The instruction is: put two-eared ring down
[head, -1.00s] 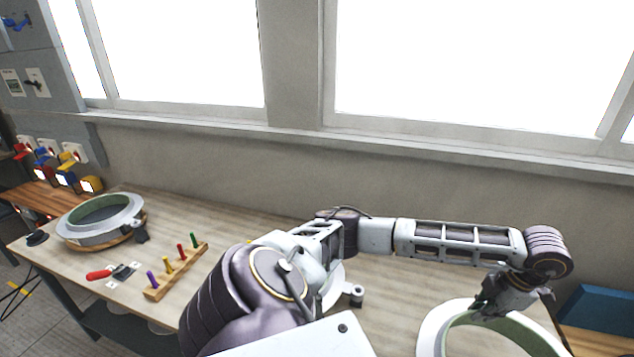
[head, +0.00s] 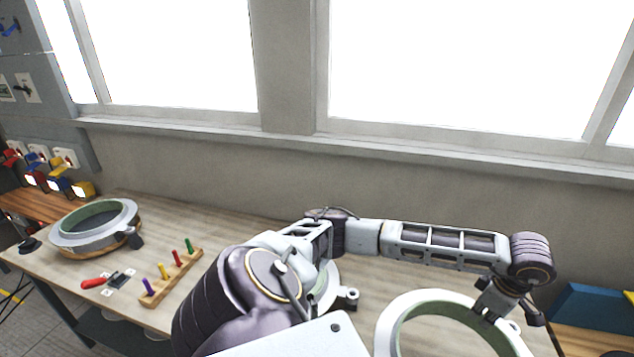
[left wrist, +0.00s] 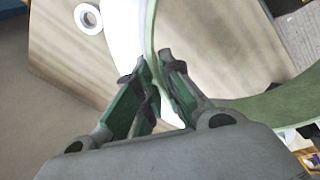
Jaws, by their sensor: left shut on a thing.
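The two-eared ring (head: 391,325), white with a pale green inner wall, is at the lower right of the head view, cut off by the bottom edge. My left gripper (head: 490,308) is shut on its far right rim. In the left wrist view, the fingers (left wrist: 156,78) pinch the ring's wall, and its green inner face (left wrist: 285,104) curves off to the right. I cannot tell whether the ring touches the bench. Its ears do not show clearly. My right gripper is not in view.
Another round mould (head: 75,240) stands at the bench's left end. A grey part with a lug (head: 347,297) is partly hidden behind my arm. A blue box (head: 590,306) stands at right.

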